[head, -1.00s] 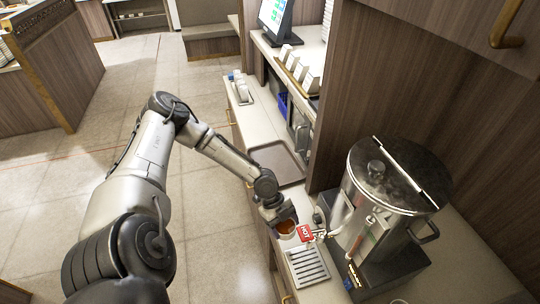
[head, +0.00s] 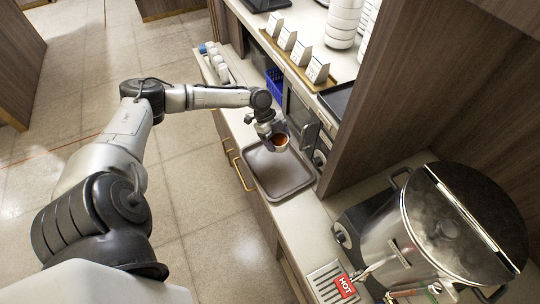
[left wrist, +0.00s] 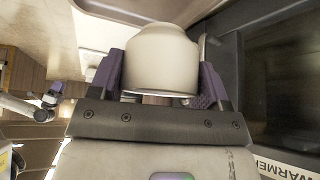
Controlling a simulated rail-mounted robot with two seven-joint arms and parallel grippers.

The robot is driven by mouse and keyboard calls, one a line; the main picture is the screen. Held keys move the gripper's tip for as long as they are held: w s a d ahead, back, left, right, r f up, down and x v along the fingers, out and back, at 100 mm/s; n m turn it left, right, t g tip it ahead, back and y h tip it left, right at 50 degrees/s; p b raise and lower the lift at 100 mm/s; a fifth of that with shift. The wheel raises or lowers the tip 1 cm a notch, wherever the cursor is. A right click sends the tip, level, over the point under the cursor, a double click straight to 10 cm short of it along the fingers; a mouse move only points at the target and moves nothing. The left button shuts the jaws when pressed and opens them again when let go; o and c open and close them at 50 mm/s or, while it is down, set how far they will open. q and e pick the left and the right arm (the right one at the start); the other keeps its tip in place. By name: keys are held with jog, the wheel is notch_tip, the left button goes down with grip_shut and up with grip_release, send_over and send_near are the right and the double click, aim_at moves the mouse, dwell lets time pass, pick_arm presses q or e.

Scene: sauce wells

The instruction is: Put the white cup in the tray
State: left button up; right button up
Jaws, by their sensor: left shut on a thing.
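The white cup (head: 281,141) holds a brown-orange liquid and is upright or nearly so. My left gripper (head: 272,132) is shut on it, with the cup above the far part of the tray. In the left wrist view the white cup (left wrist: 162,60) sits between the two purple fingers of the left gripper (left wrist: 160,85). The grey-brown tray (head: 270,178) lies on the counter, its near part bare. I cannot tell the exact gap between cup and tray.
A large steel urn (head: 440,235) with a red HOT tag (head: 345,286) and a drip grate (head: 325,280) stands at the lower right. A dark appliance (head: 299,115) is right of the tray.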

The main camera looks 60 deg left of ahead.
pick_arm(q)
jog(key=shift+s+d+f, duration=0.1)
jog(key=shift+s, duration=0.3)
send_over(281, 169)
jog(key=s+a, duration=0.1)
jog(key=a, duration=0.1)
jog(key=f, duration=0.5)
jog(key=shift+a+f, duration=0.2)
jog(key=shift+f, duration=2.4)
jog(key=shift+f, duration=0.1)
jog(key=o, duration=1.6)
